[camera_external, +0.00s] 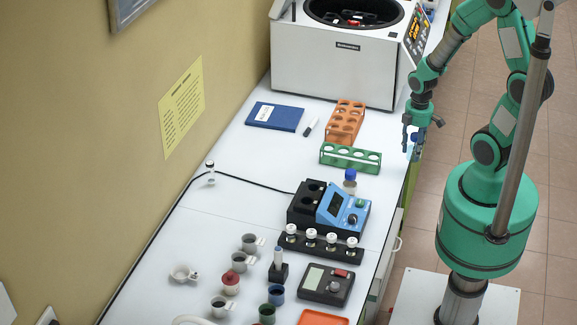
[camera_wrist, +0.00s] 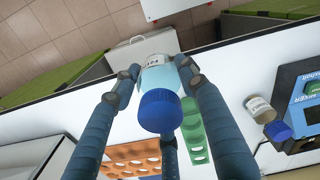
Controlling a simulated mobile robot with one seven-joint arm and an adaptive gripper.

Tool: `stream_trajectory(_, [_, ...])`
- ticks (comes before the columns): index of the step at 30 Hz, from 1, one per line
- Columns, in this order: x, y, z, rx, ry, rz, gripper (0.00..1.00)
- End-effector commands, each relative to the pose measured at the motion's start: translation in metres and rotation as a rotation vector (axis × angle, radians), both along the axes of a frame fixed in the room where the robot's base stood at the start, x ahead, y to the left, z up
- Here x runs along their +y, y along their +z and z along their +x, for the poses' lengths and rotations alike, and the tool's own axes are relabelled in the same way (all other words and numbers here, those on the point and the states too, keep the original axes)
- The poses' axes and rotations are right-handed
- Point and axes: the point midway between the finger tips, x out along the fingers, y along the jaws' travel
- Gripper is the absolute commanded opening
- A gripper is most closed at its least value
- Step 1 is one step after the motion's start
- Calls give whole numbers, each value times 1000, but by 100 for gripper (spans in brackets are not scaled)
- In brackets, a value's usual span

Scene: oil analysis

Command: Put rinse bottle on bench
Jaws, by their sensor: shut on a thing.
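The rinse bottle (camera_wrist: 158,75), pale blue with a white label and a dark blue cap, is between the fingers of my gripper (camera_wrist: 158,78) in the wrist view. My gripper is shut on it. In the external view my gripper (camera_external: 415,138) is at the right edge of the bench, beside the green rack, and only a small pale-blue part of the bottle (camera_external: 414,154) shows. The bench (camera_external: 235,210) has a white top. I cannot tell how far the bottle's base is above the bench or whether it is over the edge.
A green rack (camera_external: 350,158) and an orange rack (camera_external: 345,122) stand left of my gripper. The white centrifuge (camera_external: 335,67) is behind. Bare bench lies left of the green rack.

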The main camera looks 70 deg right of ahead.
Motion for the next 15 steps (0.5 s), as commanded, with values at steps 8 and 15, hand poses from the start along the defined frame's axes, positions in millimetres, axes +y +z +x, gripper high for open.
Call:
stream_trajectory(8, [-8,23,66,0,107,1,12])
stream_trajectory(15, [-8,38,125,0,201,0,12])
